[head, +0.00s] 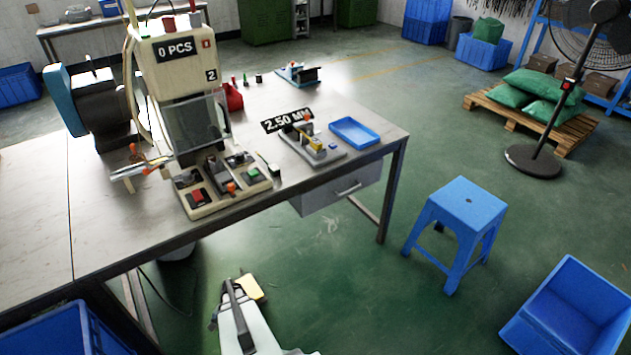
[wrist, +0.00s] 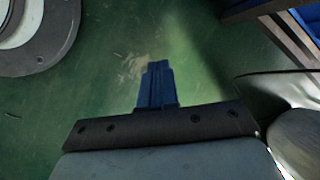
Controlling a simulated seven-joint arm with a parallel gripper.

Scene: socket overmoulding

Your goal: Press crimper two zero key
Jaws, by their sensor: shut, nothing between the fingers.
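The crimping machine (head: 178,60) stands on the workbench in the head view. Its dark display reads "0 PCS" (head: 176,49). Small plates marked "1" (head: 207,43) and "2" (head: 211,75) are on its front. Its base holds a red button (head: 197,196) and a green button (head: 253,172). I cannot tell which part is the zero key. My gripper (wrist: 157,68) shows in the wrist view with its blue fingers together and empty, over the green floor. My arm is low in front of the bench in the head view, apart from the machine.
A gauge with a "2.50 MM" label (head: 287,121) and a blue tray (head: 354,132) lie on the bench (head: 110,215) right of the machine. A blue stool (head: 468,205) and a blue crate (head: 572,308) stand on the floor to the right. The floor between bench and stool is clear.

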